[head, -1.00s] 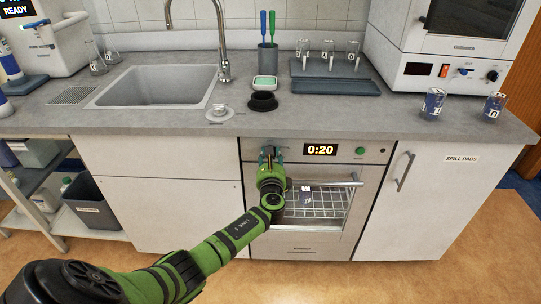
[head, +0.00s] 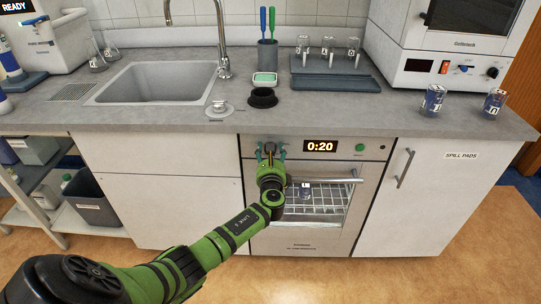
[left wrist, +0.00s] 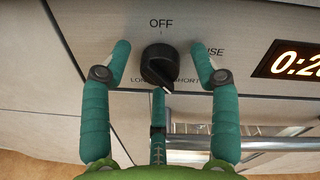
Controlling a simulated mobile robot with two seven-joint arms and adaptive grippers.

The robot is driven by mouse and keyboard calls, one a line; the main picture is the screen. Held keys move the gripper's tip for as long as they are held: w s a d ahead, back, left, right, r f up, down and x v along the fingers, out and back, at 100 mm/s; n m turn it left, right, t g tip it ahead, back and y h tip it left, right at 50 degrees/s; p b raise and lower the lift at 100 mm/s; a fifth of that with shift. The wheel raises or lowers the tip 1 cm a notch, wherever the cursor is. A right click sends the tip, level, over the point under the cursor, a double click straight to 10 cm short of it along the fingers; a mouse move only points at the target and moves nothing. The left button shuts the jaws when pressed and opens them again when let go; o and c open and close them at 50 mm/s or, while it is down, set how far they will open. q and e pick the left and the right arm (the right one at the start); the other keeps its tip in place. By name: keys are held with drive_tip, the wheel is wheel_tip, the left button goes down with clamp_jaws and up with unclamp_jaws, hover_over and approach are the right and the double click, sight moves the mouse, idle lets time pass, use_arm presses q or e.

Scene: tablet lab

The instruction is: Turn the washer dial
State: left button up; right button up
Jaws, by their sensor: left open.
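The black washer dial (left wrist: 157,66) is on the washer's front panel in the left wrist view. OFF is printed above it, LONG lower left and SHORT lower right. Its white mark points down and slightly right, by the SHORT label. My left gripper (left wrist: 160,58) is open, with teal fingers on both sides of the dial and apart from it; a third finger is below. In the head view my left gripper (head: 271,151) is at the washer panel and mostly hides the dial. The washer (head: 303,232) shows 0:20 on its display (head: 320,146).
A door handle (head: 330,181) sticks out just below the panel, right of my arm. A green button (head: 359,147) is right of the display. The floor in front is clear.

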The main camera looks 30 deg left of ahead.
use_arm(q)
drive_tip(key=v, duration=1.2)
drive_tip(key=shift+w, duration=0.1)
